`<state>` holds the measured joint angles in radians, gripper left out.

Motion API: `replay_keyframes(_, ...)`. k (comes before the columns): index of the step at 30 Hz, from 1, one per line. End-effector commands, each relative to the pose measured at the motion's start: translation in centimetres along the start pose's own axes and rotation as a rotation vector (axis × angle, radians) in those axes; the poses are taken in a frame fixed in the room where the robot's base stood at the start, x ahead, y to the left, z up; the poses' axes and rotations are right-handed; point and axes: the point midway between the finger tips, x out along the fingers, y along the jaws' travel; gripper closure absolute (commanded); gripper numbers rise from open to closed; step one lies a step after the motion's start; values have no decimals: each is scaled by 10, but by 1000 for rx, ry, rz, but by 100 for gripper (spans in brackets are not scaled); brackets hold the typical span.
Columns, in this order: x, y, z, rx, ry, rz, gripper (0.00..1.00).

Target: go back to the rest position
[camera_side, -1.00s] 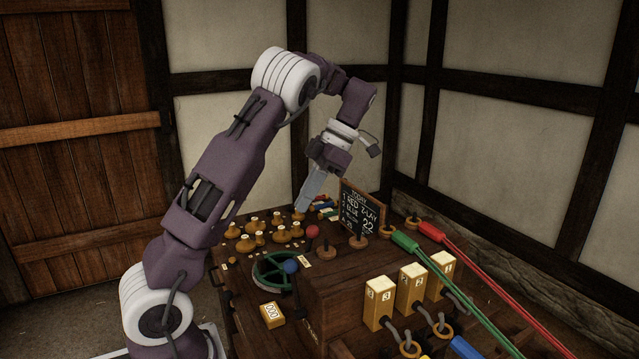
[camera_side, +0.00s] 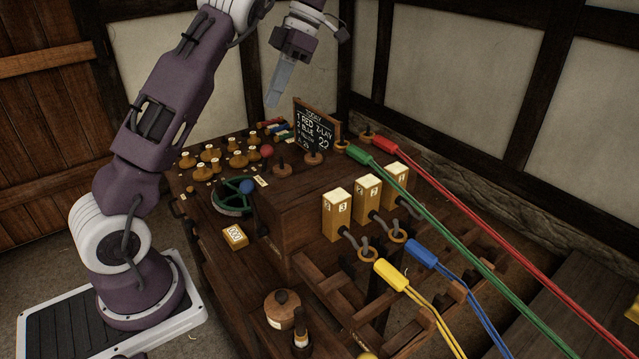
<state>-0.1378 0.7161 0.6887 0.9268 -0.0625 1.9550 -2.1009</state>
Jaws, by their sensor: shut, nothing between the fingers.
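My gripper (camera_side: 272,100) hangs in the air at the upper middle of the side view, fingers pointing down and slightly left. It is shut and holds nothing. It is apart from the workbench (camera_side: 265,228) and above its far part. The chalkboard (camera_side: 313,130) with "TODAY" and a list stands upright on the bench, to the right of and below the fingertips. Part of my arm is cut off by the top edge of the picture.
Several brass-coloured knobs (camera_side: 237,160), a green wheel (camera_side: 230,209) and a counter box (camera_side: 235,237) sit on the bench. Numbered yellow blocks (camera_side: 337,214) stand at its middle. A red rope (camera_side: 480,224), a green rope (camera_side: 450,245), and blue and yellow ropes stretch to the lower right.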

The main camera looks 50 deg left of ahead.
Motion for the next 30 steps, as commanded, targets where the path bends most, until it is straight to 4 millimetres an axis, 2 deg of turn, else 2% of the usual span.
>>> replay_keyframes(2, -11, -19, -14, 220, -108, 16, 100)
replay_keyframes(5, -20, -63, -35, 694, -279, 128, 100)
replay_keyframes(6, -20, -84, -42, 901, -333, 204, 100)
replay_keyframes(8, -16, -118, -54, 1205, -385, 342, 100)
replay_keyframes(9, -11, -142, -62, 1406, -399, 453, 100)
replay_keyframes(12, 15, -196, -82, 1869, -344, 764, 100)
replay_keyframes(15, 48, -234, -95, 2217, -186, 1053, 100)
replay_keyframes(18, 75, -253, -101, 2420, -11, 1254, 100)
replay_keyframes(21, 89, -260, -103, 2511, 98, 1348, 100)
replay_keyframes(30, 92, -260, -103, 2527, 119, 1364, 100)
